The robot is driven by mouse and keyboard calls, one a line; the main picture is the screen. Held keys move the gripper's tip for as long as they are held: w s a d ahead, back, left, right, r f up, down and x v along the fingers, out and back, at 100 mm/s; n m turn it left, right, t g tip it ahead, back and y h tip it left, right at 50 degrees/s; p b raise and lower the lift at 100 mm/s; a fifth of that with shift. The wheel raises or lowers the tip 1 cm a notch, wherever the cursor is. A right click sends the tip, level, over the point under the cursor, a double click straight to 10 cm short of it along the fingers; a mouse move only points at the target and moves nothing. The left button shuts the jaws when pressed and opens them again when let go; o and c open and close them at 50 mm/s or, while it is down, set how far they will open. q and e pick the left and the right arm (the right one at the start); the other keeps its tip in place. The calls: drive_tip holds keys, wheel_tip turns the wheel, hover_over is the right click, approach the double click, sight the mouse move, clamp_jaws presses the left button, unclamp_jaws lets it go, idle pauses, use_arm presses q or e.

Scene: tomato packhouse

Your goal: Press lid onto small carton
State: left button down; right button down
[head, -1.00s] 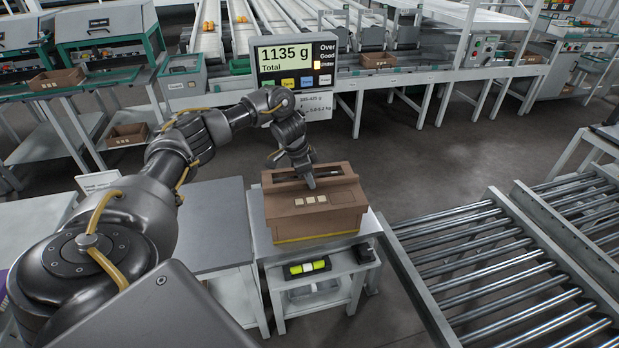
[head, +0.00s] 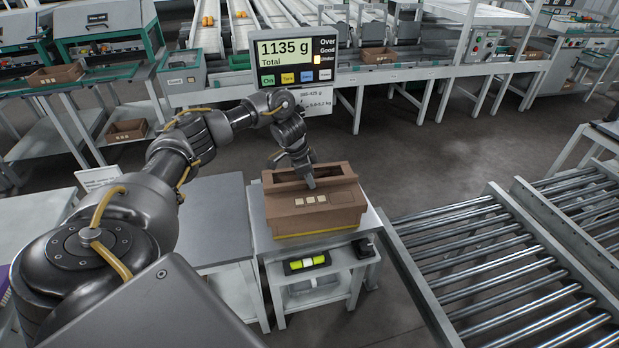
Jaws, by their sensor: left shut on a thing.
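A brown carton (head: 316,218) stands upright on the small scale table in the middle of the head view. A brown lid (head: 345,178) lies on its top, with a dark opening showing along its back part. I cannot tell whether the lid sits fully down. My right gripper is not in view.
A scale display (head: 296,58) behind the carton reads 1135 g. A grey table (head: 215,215) stands to the left. A roller conveyor (head: 500,260) runs along the right. A shelf below the carton holds a yellow-green object (head: 306,264).

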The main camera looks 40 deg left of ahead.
use_arm(q)
drive_tip(key=shift+f, duration=0.8)
idle(0.7)
drive_tip(key=c, duration=1.3)
unclamp_jaws()
drive_tip(key=shift+c, duration=1.4)
